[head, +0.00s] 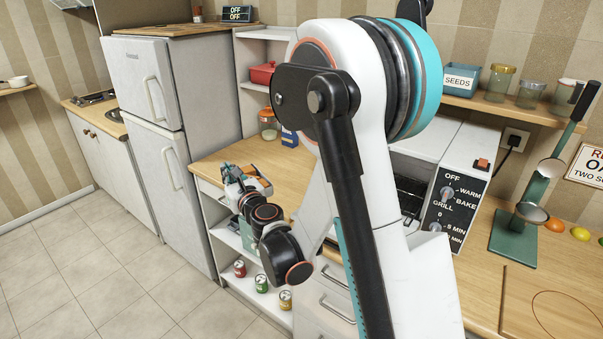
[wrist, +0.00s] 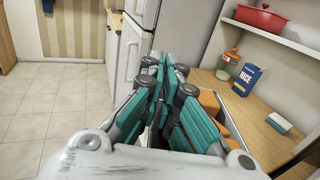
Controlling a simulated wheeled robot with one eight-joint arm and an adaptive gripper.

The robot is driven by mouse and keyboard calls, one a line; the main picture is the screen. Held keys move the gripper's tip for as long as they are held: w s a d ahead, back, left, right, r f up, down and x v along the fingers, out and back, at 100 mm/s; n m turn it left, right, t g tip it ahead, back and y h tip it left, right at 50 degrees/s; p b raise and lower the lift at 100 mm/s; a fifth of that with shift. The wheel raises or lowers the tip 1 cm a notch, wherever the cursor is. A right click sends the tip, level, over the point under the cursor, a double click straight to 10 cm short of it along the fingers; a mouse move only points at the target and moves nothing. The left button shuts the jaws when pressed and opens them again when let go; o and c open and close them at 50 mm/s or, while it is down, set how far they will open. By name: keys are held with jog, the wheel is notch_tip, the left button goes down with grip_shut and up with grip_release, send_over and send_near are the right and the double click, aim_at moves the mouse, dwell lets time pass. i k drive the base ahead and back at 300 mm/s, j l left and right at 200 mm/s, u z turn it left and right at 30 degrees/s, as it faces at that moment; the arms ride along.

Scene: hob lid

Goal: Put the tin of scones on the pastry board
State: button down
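The tin of scones (head: 264,184) is near the front edge of the wooden counter, mostly behind my gripper. Its orange-brown scones (wrist: 209,103) show just right of my fingers in the wrist view. My gripper (head: 232,174) is at the tin's left side; its teal fingers (wrist: 160,105) are close together with a narrow gap. I cannot tell whether the tin's wall is between them, or whether the tin touches the counter. The pastry board (head: 550,305), a wooden board with a circle marked on it, lies bare at the lower right of the head view.
A mini oven (head: 455,190) and a green stand (head: 515,240) stand between the tin and the board. A blue rice box (wrist: 247,79), a jar (wrist: 228,62) and a butter dish (wrist: 279,123) are on the counter. Open shelves with cans (head: 262,283) are below.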

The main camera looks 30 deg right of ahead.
aim_at(568, 318)
jog(key=i+j, duration=0.1)
jog(key=j, duration=0.5)
jog(key=i+j+z, duration=0.1)
jog(key=j, duration=0.55)
jog(key=i+j, duration=0.1)
jog(key=j, duration=0.5)
jog(key=j+z, duration=0.15)
jog(key=z, duration=1.6)
jog(key=i+l+z, duration=0.1)
jog(key=i+z, duration=0.15)
jog(key=i, duration=0.25)
jog(key=i+z, duration=0.3)
jog(key=i, duration=0.2)
